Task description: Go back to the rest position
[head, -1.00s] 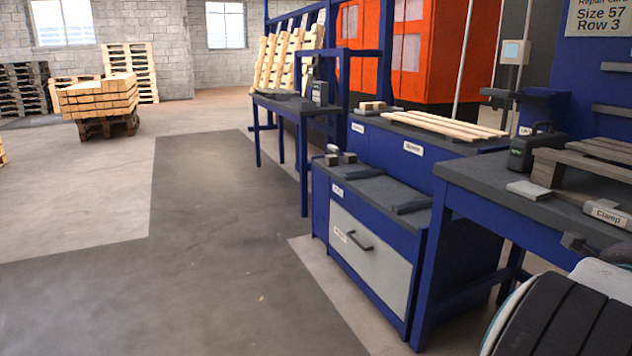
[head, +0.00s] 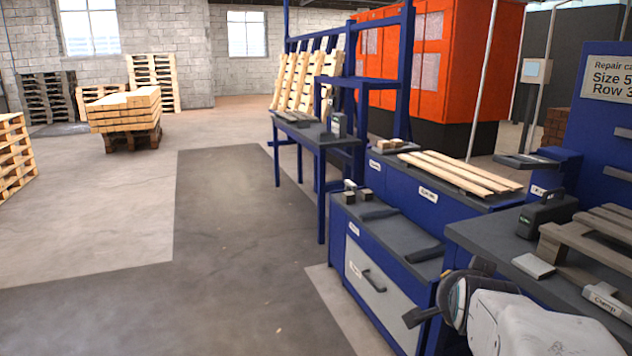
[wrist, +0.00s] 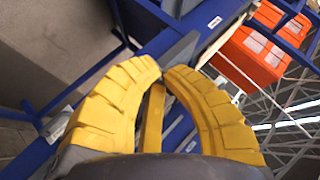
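My gripper (wrist: 162,70) shows in the wrist view as two curved, ribbed yellow fingers. Their tips come close together with only a narrow gap, and I see no object held between them. A thin yellow bar (wrist: 152,118) shows between the fingers; I cannot tell what it belongs to. In the head view my white and dark arm (head: 520,325) is at the lower right, in front of the grey-topped workbench (head: 490,238). The yellow fingers do not show there.
A blue drawer cabinet (head: 375,283) and planks (head: 460,170) are left of the bench. A dark case (head: 545,213), a white block (head: 533,265) and a grey pallet (head: 590,235) are on the bench.

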